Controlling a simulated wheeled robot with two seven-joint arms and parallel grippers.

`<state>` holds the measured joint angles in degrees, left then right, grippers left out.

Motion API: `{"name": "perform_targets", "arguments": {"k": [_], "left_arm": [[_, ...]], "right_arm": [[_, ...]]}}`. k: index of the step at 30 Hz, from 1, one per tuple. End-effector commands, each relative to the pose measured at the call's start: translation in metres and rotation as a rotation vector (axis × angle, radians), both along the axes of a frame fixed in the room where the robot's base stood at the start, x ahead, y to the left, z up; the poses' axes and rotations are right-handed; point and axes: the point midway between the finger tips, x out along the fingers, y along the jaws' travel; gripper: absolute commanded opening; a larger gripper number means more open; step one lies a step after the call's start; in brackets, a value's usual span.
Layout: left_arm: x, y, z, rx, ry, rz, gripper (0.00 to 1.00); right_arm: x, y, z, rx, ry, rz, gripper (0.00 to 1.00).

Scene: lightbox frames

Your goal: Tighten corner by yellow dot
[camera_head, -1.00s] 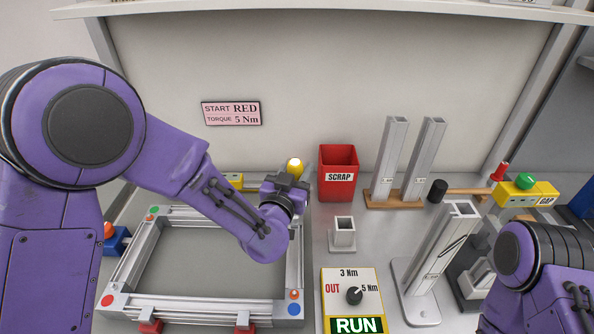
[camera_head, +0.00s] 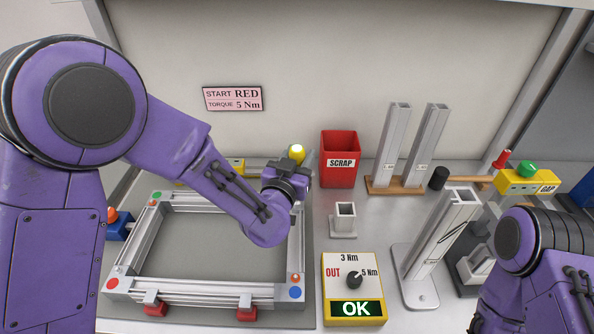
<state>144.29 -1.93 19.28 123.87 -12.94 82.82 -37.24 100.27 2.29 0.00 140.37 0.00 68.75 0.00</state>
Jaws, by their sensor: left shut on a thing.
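The aluminium frame (camera_head: 205,303) lies flat on a grey mat, with a green dot (camera_head: 156,196), a red dot (camera_head: 112,284) and a blue dot (camera_head: 295,292) at three corners. The far right corner is hidden behind my left arm and gripper, and no yellow dot shows. My left gripper (camera_head: 291,179) is over that corner, shut on a yellow tool (camera_head: 297,153) with a bright top. The tool's lower end is hidden. The controller box (camera_head: 353,264) reads OK in green, its knob towards 5 Nm. My right arm shows at lower right; its gripper is out of view.
A sign (camera_head: 233,98) reads START RED, TORQUE 5 Nm. A red scrap bin (camera_head: 340,160), upright profiles (camera_head: 429,143) in a wooden holder, a slanted profile stand (camera_head: 440,235) and a yellow gap box (camera_head: 527,183) stand at right. Red clamps (camera_head: 246,311) hold the frame's near side.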

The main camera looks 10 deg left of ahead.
Motion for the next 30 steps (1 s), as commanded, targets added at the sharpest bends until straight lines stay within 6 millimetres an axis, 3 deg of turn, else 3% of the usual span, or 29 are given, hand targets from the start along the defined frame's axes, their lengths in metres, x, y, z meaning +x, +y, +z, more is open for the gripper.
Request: {"name": "perform_targets", "arguments": {"k": [18,30], "left_arm": [[0.001,0.0,0.049,-0.002,-0.007,0.002,0.0],[0.001,0.0,0.049,-0.002,-0.008,0.002,0.0]], "right_arm": [[0.0,0.0,0.039,0.0,0.0,0.0,0.43],[0.0,0.0,0.038,0.0,0.0,0.0,0.43]]}}
